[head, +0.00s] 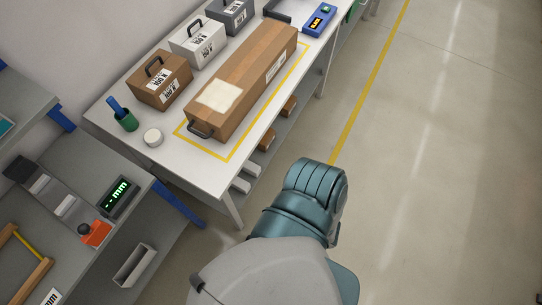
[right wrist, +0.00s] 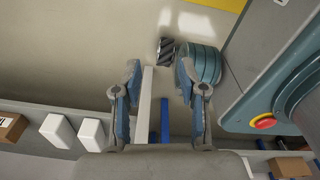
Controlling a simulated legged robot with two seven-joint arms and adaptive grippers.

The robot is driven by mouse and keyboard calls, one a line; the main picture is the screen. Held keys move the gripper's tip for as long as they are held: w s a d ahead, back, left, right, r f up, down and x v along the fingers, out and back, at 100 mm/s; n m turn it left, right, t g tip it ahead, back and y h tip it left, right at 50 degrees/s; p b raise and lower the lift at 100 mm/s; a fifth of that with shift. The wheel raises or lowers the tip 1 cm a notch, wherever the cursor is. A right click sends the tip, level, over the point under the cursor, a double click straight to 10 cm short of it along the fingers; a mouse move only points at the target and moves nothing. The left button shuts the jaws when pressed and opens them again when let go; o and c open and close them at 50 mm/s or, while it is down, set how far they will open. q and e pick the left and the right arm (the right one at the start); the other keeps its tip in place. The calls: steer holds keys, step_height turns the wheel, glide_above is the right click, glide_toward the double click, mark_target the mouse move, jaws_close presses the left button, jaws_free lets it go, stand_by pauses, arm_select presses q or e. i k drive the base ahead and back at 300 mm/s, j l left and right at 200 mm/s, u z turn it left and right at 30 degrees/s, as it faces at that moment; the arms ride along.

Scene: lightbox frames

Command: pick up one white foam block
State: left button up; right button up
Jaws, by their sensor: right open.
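Two white foam blocks lie side by side on the lower shelf under the table. In the right wrist view they are at the left, one at the outer side (right wrist: 57,130) and one closer to my gripper (right wrist: 92,135). In the head view they show at the near end of the shelf, a rear one (head: 250,168) and a front one (head: 240,184). My right gripper (right wrist: 160,76) is open and empty, its fingers to the right of the blocks and apart from them. My left gripper is not in view.
Brown boxes (head: 267,140) share the lower shelf; one (right wrist: 10,127) is beside the blocks. The table (head: 210,172) above holds a long carton (head: 245,80). A white table leg (right wrist: 144,105) shows between my fingers. Floor (head: 420,170) at right is clear.

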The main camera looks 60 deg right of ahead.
mark_target(251, 168)
steer(key=z, duration=1.7)
steer(key=i+l+u, duration=0.1)
steer(key=u, duration=0.3)
steer(key=l+u, duration=0.45)
steer(key=i+l+u, duration=0.1)
steer(key=u, duration=0.3)
